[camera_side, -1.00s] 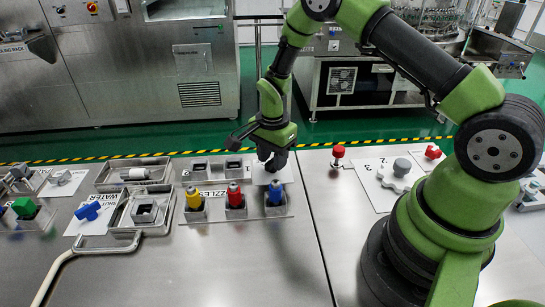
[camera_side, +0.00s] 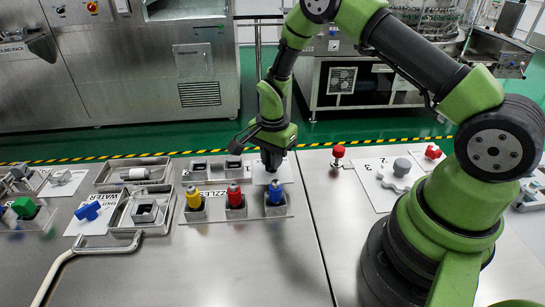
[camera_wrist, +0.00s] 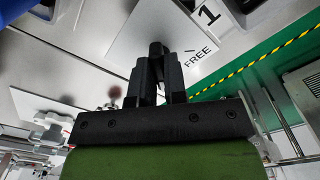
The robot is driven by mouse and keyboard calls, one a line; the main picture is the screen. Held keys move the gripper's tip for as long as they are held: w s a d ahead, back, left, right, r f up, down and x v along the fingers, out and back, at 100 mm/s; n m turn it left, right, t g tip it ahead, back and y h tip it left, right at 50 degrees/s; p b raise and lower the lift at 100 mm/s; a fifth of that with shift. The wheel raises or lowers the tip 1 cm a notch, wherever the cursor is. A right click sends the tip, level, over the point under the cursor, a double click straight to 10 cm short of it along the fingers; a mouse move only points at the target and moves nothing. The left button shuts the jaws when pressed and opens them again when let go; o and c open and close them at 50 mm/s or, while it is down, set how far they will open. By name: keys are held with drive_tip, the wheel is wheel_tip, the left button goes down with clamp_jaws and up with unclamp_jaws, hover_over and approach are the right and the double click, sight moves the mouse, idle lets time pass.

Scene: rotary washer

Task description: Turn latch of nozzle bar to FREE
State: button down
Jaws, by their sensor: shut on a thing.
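My gripper (camera_side: 272,165) points down over a white plate (camera_side: 285,173) behind the blue nozzle. In the wrist view my gripper (camera_wrist: 158,50) is shut on the latch, which is mostly hidden between and beneath the dark fingers. I cannot read the latch's exact angle. The nozzle bar's holders carry a yellow nozzle (camera_side: 194,198), a red nozzle (camera_side: 235,197) and a blue nozzle (camera_side: 275,193).
Left of the nozzles are a metal tray with a square block (camera_side: 146,212), a blue valve handle (camera_side: 90,211) and a green knob (camera_side: 24,207). A red knob (camera_side: 338,152) and a grey knob (camera_side: 402,167) stand to the right. Bare steel table (camera_side: 200,270) lies in front.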

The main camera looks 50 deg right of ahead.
drive_tip(key=n, duration=0.7)
drive_tip(key=shift+n, duration=0.4)
drive_tip(key=n, duration=0.4)
drive_tip(key=shift+n, duration=2)
drive_tip(key=c, duration=1.2)
unclamp_jaws()
drive_tip(key=shift+o, duration=0.2)
wheel_tip(320, 180, up, 10)
